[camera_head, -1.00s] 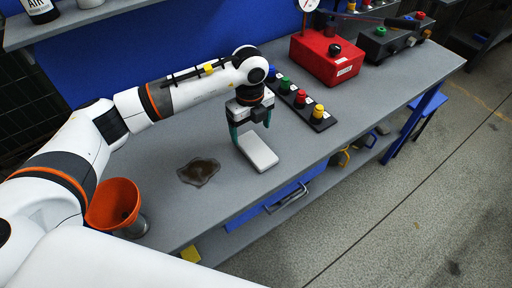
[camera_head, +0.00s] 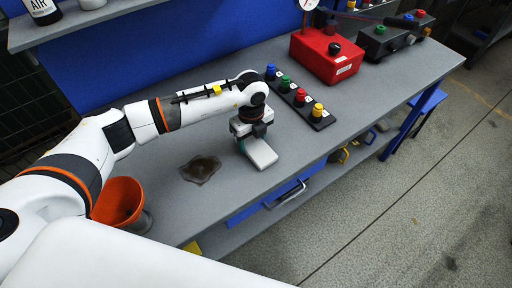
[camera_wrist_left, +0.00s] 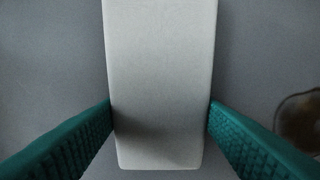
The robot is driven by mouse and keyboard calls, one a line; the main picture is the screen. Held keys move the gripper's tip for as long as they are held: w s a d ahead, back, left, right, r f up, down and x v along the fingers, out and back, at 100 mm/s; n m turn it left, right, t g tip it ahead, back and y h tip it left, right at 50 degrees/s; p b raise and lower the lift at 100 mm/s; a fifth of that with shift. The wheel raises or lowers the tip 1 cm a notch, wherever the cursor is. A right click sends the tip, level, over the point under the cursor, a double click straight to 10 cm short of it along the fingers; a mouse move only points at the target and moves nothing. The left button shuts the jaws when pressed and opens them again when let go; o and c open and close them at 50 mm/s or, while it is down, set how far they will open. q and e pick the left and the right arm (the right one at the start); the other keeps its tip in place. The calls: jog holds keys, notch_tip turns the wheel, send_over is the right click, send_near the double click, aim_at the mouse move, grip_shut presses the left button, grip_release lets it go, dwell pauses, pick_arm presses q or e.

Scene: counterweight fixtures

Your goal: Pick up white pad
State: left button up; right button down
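The white pad (camera_head: 261,153) is a flat, rounded rectangular block lying on the grey bench. My left gripper (camera_head: 243,146) is down over its rear part, pointing at the bench. In the left wrist view the pad (camera_wrist_left: 162,70) runs between the two green fingers (camera_wrist_left: 161,103). A fingertip meets each long edge of the pad, with no gap visible, so the gripper looks shut on it. The pad shows no clear lift off the bench. The gripper body hides the pad's rear end in the head view. My right gripper is not in view.
An orange funnel-like cup (camera_head: 118,201) stands near my left arm. A strip of coloured buttons (camera_head: 300,96) and a red box (camera_head: 326,57) are behind to the right. The bench's front edge is close to the pad.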

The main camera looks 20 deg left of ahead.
aim_at(252, 142)
pick_arm(q)
jog(key=shift+c, duration=0.7)
jog(key=shift+r, duration=0.2)
notch_tip(252, 142, up, 8)
jog(key=shift+r+b, duration=0.25)
jog(key=shift+b, duration=0.75)
jog(key=shift+r, duration=0.6)
